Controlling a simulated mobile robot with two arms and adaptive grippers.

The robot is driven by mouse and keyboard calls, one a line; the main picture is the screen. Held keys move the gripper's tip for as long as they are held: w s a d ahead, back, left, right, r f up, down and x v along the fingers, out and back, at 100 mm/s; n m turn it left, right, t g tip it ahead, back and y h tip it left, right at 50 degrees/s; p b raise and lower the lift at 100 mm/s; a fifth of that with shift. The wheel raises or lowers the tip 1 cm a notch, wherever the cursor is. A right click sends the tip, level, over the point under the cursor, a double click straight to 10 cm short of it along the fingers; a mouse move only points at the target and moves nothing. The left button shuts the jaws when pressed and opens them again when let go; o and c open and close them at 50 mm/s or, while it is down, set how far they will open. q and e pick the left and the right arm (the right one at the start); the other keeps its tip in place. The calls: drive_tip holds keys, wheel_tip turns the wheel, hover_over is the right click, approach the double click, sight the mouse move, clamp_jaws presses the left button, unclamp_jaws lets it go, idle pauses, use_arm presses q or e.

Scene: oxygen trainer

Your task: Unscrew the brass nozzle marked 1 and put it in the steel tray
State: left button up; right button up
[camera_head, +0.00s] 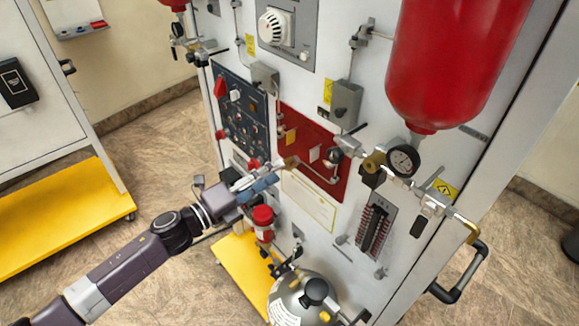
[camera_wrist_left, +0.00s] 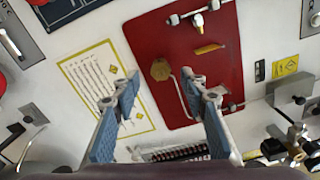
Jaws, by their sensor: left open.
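A brass hex-shaped fitting (camera_wrist_left: 159,70) shows on the red panel in the left wrist view, ahead of the gap between my fingers. A brass piece (camera_head: 290,163) also shows at the red panel's left edge in the head view, just beyond my fingertips. No number can be read on it. My left gripper (camera_head: 266,176) is open in front of the panel, and its blue-padded fingers (camera_wrist_left: 162,98) stand wide apart with nothing between them. The fitting appears apart from the fingers. I cannot make out a steel tray. My right gripper is out of view.
The red panel (camera_head: 322,182) sits on a white cabinet with a dark control panel (camera_head: 240,105) at its left. A gauge (camera_head: 403,160) and pipes jut out at right.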

use_arm(q)
drive_tip(key=m+b, duration=0.2)
drive_tip(key=m, duration=0.1)
drive_tip(key=shift+m, duration=0.3)
drive_tip(key=m+b, duration=0.1)
drive_tip(key=m, duration=0.2)
drive_tip(key=shift+b, duration=0.4)
